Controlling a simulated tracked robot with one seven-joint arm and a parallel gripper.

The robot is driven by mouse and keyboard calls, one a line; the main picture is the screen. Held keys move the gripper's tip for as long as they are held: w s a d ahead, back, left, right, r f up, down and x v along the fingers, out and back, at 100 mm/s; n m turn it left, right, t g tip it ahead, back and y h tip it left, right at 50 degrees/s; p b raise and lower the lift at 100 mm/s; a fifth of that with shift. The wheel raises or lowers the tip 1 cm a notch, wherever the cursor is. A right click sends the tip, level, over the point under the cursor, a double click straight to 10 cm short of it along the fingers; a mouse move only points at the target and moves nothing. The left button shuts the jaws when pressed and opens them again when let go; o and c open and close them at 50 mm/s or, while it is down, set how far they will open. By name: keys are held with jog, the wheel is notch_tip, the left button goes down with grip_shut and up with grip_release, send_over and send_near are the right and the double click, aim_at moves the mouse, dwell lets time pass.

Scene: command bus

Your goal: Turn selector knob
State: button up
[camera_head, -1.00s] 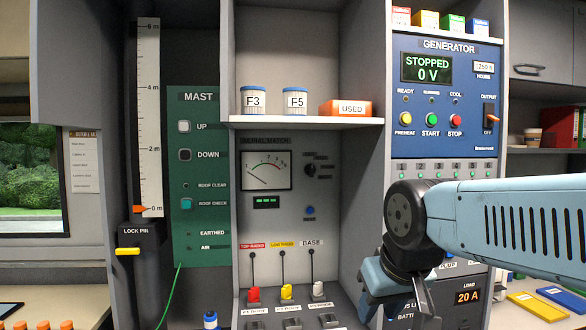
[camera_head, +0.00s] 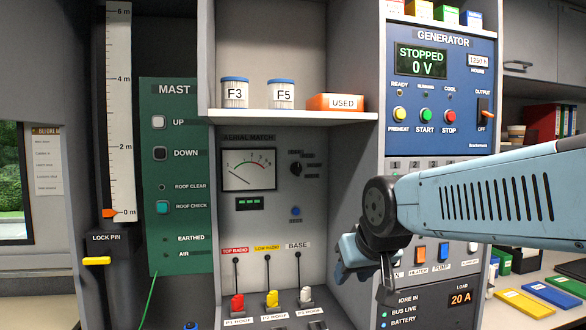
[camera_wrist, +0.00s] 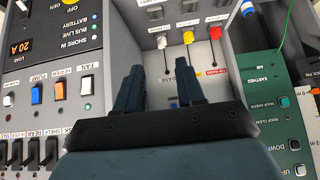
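The selector knob (camera_head: 296,169) is a small black round knob with tiny labels around it. It sits on the grey aerial match panel (camera_head: 224,213), right of a needle meter (camera_head: 249,170), in the head view. Its setting is too small to read. My gripper (camera_head: 370,272) is to the right of and below the knob, apart from it, in front of the generator cabinet's edge. In the wrist view, which is upside down, my gripper's two dark fingers (camera_wrist: 160,82) are apart with nothing held. The knob cannot be made out there; the gripper body covers that area.
A shelf (camera_head: 300,117) with canisters and an orange box overhangs the panel. Red, yellow and white plugs (camera_head: 271,299) stand below. The generator panel (camera_head: 440,100) is right, the green mast panel (camera_head: 176,235) left. The recess before the aerial panel is free.

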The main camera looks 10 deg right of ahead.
jog(key=w+r+t, duration=0.2)
jog(key=w+t, duration=0.1)
jog(key=w, duration=0.5)
jog(key=w+r+t, duration=0.3)
jog(key=w, duration=0.6)
jog(key=t, duration=0.9)
send_near(298, 165)
jog(key=x, duration=0.8)
jog(key=shift+w+d+r, duration=0.1)
jog(key=shift+w+r, duration=0.1)
jog(key=shift+w, duration=0.15)
grip_shut()
